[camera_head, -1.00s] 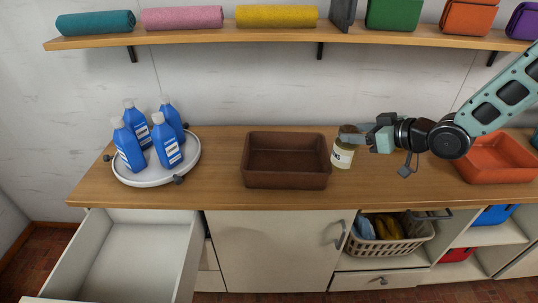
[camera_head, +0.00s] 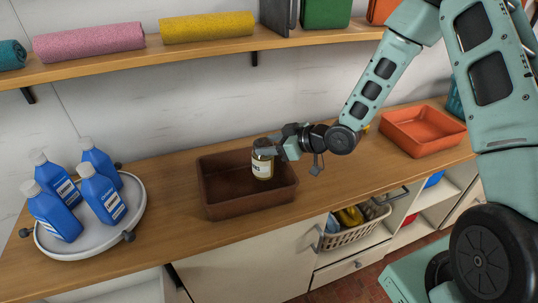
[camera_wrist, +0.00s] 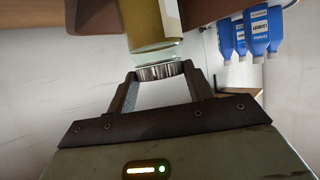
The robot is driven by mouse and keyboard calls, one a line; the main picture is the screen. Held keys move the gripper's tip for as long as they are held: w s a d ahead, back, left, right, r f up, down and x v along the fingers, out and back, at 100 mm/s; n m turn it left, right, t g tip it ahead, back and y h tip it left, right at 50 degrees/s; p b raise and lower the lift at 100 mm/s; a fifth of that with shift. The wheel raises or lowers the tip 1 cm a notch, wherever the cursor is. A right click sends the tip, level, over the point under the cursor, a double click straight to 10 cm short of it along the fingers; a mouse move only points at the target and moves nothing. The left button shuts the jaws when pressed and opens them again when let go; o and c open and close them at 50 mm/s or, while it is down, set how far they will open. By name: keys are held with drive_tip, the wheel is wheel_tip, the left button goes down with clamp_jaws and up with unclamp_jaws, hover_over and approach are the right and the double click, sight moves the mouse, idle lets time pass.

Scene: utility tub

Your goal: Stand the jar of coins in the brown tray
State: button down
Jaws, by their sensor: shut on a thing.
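The jar of coins (camera_head: 263,168), with a pale label and a metal lid, is upright at the right part of the brown tray (camera_head: 222,211) in the head view. My gripper (camera_head: 265,150) is shut on the jar near its lid, reaching in from the right. The wrist view shows the lid (camera_wrist: 158,71) between my two fingers (camera_wrist: 160,82) and the jar's body (camera_wrist: 154,22) beyond it. The jar's lower end looks inside the tray's outline. I cannot tell whether its base touches the tray floor.
A round white turntable (camera_head: 88,241) with several blue bottles (camera_head: 101,196) stands at the left. An orange tray (camera_head: 422,132) is at the right. A shelf (camera_head: 150,57) with rolled towels runs above. A basket (camera_head: 350,235) sits below the counter. Counter (camera_head: 345,168) is clear right of the brown tray.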

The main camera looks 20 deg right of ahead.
drive_tip(key=shift+f, duration=1.9)
drive_tip(key=c, duration=0.6)
unclamp_jaws()
drive_tip(key=shift+f, duration=0.1)
